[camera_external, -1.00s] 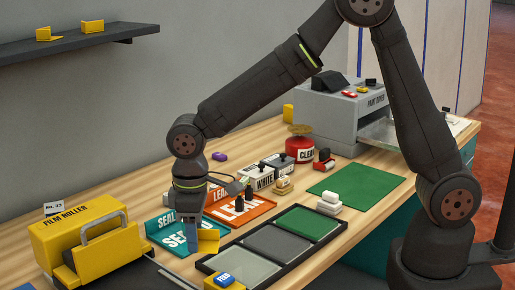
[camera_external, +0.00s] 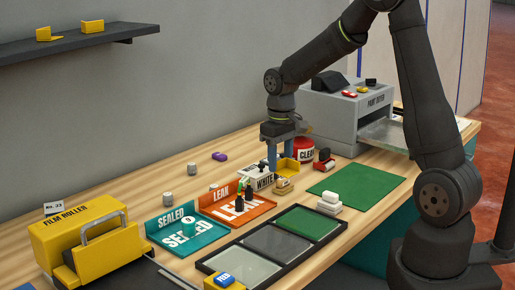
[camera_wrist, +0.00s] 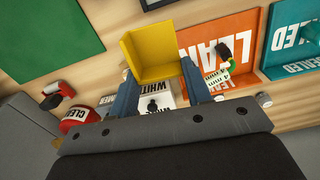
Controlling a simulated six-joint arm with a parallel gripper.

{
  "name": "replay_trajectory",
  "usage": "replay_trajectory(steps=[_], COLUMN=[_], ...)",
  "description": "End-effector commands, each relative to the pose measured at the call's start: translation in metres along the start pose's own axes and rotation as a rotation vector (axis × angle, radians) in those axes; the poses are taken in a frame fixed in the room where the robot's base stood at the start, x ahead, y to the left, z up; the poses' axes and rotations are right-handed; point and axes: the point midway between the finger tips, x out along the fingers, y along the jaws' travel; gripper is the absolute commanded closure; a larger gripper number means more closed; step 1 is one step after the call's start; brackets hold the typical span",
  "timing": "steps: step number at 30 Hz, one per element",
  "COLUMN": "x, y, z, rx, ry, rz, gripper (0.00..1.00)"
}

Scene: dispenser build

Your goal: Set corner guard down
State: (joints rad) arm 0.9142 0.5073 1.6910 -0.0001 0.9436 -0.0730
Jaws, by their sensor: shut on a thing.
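The yellow corner guard (camera_external: 291,166) is an L-shaped piece with two flat walls. It also shows in the wrist view (camera_wrist: 154,52), between my finger tips. My gripper (camera_external: 283,163) is shut on it and points down near the WHITE container (camera_external: 262,181) and the red CLEAR pot (camera_external: 305,150). In the wrist view, the WHITE container (camera_wrist: 168,98) lies beyond my fingers. I cannot tell the exact gap between the guard and the table. The finger tips partly cover the guard's edges.
The orange LEAK tray (camera_external: 262,209) holds dark bottles. A small stamp (camera_external: 283,186) and a white stack (camera_external: 329,201) stand near the gripper. The green mat (camera_external: 355,182) is bare.

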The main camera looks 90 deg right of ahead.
Motion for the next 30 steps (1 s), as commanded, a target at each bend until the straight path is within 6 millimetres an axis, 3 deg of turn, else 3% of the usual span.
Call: replay_trajectory(steps=[1, 8, 18, 24, 30], x=[-0.001, -0.005, -0.01, -0.013, -0.014], y=[0.022, 0.107, 0.219, 0.272, 0.302], z=[0.004, 0.028, 0.09, 0.136, 0.171], rx=[0.043, 0.213, 0.463, 0.602, 0.692], ry=[0.0, 0.001, 0.001, 0.0, 0.0], rz=[0.0, 0.0, 0.0, 0.0, 0.0], gripper=[0.77, 0.77, 0.77, 0.77, 0.77])
